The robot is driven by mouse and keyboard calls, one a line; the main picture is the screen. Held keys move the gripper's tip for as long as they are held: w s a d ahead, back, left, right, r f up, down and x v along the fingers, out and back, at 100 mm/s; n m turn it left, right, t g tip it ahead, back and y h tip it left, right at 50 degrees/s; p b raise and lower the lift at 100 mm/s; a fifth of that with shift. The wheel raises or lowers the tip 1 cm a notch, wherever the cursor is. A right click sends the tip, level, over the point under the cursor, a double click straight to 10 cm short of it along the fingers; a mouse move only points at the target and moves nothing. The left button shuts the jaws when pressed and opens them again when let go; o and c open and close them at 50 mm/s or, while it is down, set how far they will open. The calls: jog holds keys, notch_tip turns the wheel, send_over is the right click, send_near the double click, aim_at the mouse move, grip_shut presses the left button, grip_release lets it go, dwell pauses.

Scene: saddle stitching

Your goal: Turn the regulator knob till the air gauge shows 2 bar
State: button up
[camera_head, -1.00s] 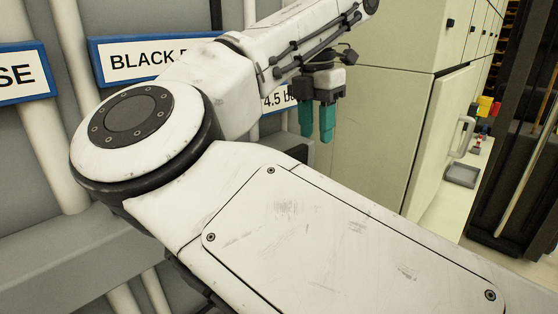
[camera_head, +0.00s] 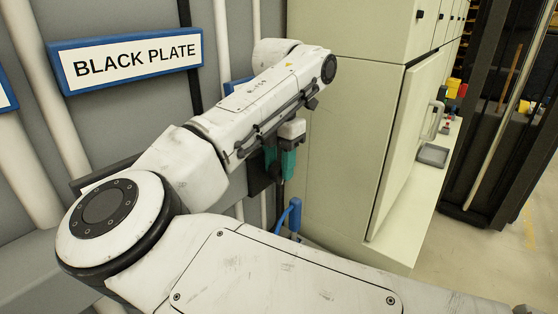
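My gripper (camera_head: 284,165), with teal fingers, hangs below my white wrist in the middle of the view. It is close to the grey wall, left of the cream cabinet. A dark block (camera_head: 260,178) on the wall shows just left of and behind the fingers. I cannot tell whether the fingers touch it or whether they are open or shut. Neither the regulator knob nor the air gauge can be made out. My arm hides much of the wall there, including most of a blue-edged sign (camera_head: 236,86).
A blue lever handle (camera_head: 291,216) stands below my gripper. The "BLACK PLATE" sign (camera_head: 130,58) is on the piped wall at upper left. The tall cream cabinet (camera_head: 335,150) stands close on the right. A grey tray (camera_head: 432,155) lies on the ledge beyond. Floor shows at far right.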

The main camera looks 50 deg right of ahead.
jog(key=shift+f, duration=0.1)
jog(key=shift+c, duration=0.4)
jog(key=c, duration=0.6)
jog(key=shift+a+f+h+b, duration=0.1)
jog(key=shift+f+h+b, duration=0.2)
jog(key=shift+b, duration=0.65)
jog(key=shift+a+h+b, duration=0.1)
jog(key=shift+h+b, duration=0.3)
jog(key=shift+b, duration=0.85)
jog(key=h+b, duration=0.1)
jog(key=b, duration=0.2)
jog(key=shift+a, duration=0.1)
jog(key=shift+r+h+b, duration=0.25)
jog(key=shift+h+b, duration=0.35)
jog(key=shift+b, duration=0.15)
jog(key=o, duration=0.7)
